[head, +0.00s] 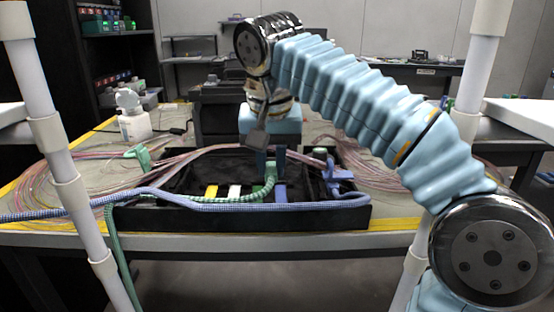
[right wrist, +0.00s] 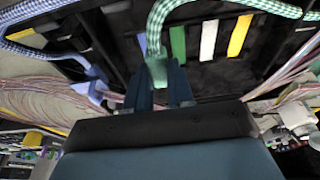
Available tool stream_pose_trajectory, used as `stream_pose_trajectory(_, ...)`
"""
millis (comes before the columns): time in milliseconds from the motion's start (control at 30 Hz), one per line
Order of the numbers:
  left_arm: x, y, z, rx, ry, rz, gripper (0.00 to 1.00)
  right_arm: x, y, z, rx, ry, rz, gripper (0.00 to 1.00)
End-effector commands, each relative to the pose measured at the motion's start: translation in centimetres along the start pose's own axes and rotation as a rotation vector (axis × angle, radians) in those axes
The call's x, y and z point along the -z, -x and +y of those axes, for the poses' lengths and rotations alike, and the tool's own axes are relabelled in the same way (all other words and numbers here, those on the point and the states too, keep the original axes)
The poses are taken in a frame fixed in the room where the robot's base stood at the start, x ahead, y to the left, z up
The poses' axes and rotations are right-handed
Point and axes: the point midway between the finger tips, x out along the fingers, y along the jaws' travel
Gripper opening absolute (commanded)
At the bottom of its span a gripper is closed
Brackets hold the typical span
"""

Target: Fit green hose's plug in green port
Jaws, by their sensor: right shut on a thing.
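The green-and-white hose (head: 235,198) comes up over the tray's front left and runs along its front to the middle. Its green plug (right wrist: 157,70) is between the two fingers of my right gripper (right wrist: 160,90), which is shut on it. In the head view the right gripper (head: 271,160) points down over the tray, with the hose end bending up to it. A green strip (right wrist: 178,43) lies in the row of coloured strips, just right of the plug in the right wrist view. I cannot make out the green port's opening. My left gripper is not in view.
The black tray (head: 340,218) stands on the table. Blue (head: 281,194), white (head: 235,191) and yellow (head: 211,191) strips show in it. A blue hose (head: 160,195) crosses its front. A blue fitting (head: 336,174) is at the right, a green fitting (head: 139,156) at the left. Loose pink cables lie around.

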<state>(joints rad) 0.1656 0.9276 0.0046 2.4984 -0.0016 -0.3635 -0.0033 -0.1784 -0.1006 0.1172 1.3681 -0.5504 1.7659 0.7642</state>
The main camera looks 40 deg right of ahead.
Motion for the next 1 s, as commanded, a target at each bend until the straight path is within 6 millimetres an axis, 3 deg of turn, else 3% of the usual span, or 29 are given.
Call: stream_pose_trajectory(1000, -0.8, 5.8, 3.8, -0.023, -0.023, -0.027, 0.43, 4.0, -0.6, -11.2, 0.0, 0.002, 0.0, 0.0)
